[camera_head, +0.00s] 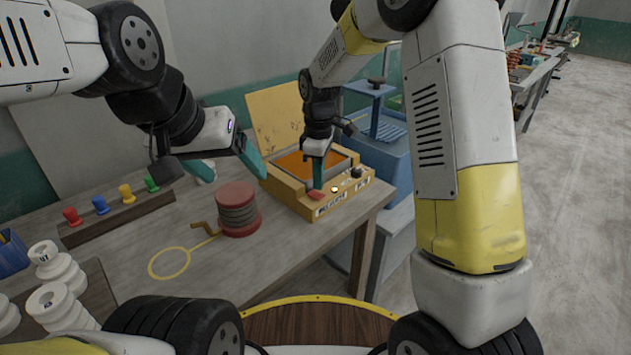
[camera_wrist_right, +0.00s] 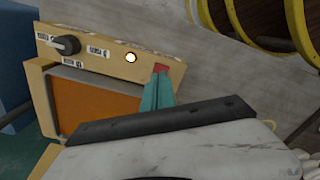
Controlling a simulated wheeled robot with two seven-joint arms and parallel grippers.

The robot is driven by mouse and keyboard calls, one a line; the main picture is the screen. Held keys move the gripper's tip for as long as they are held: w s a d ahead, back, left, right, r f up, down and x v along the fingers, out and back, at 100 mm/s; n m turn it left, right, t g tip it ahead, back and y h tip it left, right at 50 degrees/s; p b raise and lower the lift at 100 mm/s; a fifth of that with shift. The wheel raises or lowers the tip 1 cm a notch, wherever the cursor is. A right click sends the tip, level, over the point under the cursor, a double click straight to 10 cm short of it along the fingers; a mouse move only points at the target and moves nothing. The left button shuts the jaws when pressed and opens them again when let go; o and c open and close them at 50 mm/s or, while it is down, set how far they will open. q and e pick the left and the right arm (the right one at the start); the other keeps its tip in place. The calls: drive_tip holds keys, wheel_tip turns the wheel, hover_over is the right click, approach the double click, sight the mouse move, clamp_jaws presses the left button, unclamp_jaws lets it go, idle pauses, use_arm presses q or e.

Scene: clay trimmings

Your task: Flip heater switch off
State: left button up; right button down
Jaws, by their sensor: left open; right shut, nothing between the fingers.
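The heater (camera_head: 327,208) is a yellow box with an orange panel (camera_head: 300,163) and a raised lid, at the table's far right corner. Its front strip carries a red switch (camera_head: 316,196), a glowing round lamp (camera_head: 334,189) and a black knob (camera_head: 356,172). The right wrist view also shows the red switch (camera_wrist_right: 163,68), the lit lamp (camera_wrist_right: 130,58) and the knob (camera_wrist_right: 67,45). My right gripper (camera_head: 317,187) is shut and empty, its teal fingertips at the switch, partly covering it; contact is unclear. My left gripper (camera_head: 236,178) is open and empty above the table, left of the heater.
A red spool (camera_head: 237,212) with a crank stands left of the heater. A rack with coloured pegs (camera_head: 117,218) lies further left, and white spools (camera_head: 57,300) stand at the near left. A blue cabinet (camera_head: 385,145) stands behind the heater.

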sight(319, 195)
drive_tip(key=shift+f, duration=1.3)
idle(0.4)
drive_tip(key=shift+r, duration=3.5)
drive_tip(key=shift+r, duration=0.1)
drive_tip(key=s+d+r+m+t+y, duration=0.25)
drive_tip(key=s+d+r+m, duration=0.45)
drive_tip(key=s+d+r, duration=0.35)
drive_tip(key=s+d+r+m+t, duration=0.1)
drive_tip(key=s+d+m+t, duration=0.1)
drive_tip(key=s, duration=0.4)
drive_tip(key=s+d+r+m+t, duration=0.1)
drive_tip(key=s+m, duration=0.4)
drive_tip(key=s, duration=0.1)
drive_tip(key=shift+s+d+r+t, duration=0.35)
